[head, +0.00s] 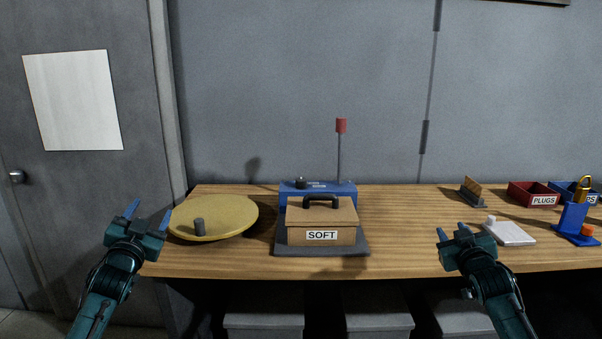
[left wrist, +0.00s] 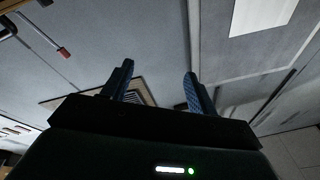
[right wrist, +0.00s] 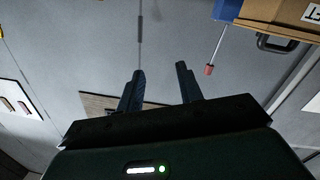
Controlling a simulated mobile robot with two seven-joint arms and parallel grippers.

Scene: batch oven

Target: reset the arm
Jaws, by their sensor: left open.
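My left gripper (head: 150,218) is raised in front of the bench's left end, near the yellow disc. Its fingers stand apart with nothing between them, as the left wrist view (left wrist: 160,90) also shows. My right gripper (head: 450,235) is raised at the bench's front edge, right of the SOFT box. In the right wrist view (right wrist: 160,85) its fingers are apart and empty. Neither gripper visibly holds anything.
The wooden bench (head: 400,225) carries a yellow disc (head: 225,212), a brown SOFT box (head: 345,213) on a dark plate, a blue device (head: 345,188) with a red-tipped lever (head: 341,126), a white pad (head: 512,234), a blue stand (head: 571,218) and a red PLUGS bin (head: 530,190). Bins stand underneath.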

